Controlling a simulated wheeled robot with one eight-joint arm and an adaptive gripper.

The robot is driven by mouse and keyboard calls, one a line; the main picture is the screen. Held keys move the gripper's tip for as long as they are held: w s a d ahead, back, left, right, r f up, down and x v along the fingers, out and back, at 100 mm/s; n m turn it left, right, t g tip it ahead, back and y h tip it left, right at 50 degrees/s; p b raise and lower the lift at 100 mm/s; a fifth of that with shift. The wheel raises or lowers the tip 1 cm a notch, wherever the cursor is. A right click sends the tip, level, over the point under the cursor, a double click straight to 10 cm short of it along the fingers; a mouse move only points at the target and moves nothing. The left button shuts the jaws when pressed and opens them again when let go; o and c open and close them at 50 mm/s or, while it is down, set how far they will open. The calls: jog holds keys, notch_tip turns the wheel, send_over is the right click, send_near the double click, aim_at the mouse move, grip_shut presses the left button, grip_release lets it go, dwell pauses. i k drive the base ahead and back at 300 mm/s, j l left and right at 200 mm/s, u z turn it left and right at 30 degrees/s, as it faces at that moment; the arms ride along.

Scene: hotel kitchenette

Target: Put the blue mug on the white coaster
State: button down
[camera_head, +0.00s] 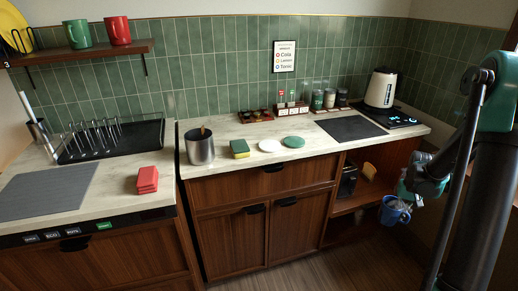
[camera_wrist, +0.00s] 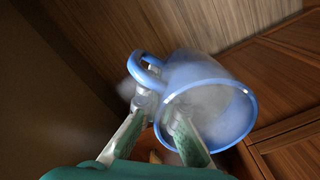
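The blue mug (camera_head: 391,214) is in the air at the right of the head view, below counter height and in front of the open shelf. My gripper (camera_head: 406,202) is shut on it. In the wrist view the mug (camera_wrist: 246,118) lies tilted with its opening toward the camera. The gripper fingers (camera_wrist: 162,112) close on its side near the handle; the exact contact is blurred. The white coaster (camera_head: 270,146) lies flat and bare on the middle counter, between the green-yellow sponge and a green coaster (camera_head: 294,141).
A metal canister (camera_head: 200,150) and a sponge (camera_head: 240,149) stand left of the white coaster. A dark mat (camera_head: 350,128), a kettle (camera_head: 382,88) and several jars are to its right and behind. The counter's front edge and open shelf (camera_head: 350,204) lie beside the mug.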

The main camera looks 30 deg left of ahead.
aim_at(273, 144)
jog(key=l+u, duration=0.15)
jog(key=u, duration=0.35)
jog(key=i+l+u, duration=0.1)
jog(key=l+u, duration=0.15)
jog(key=u, duration=0.2)
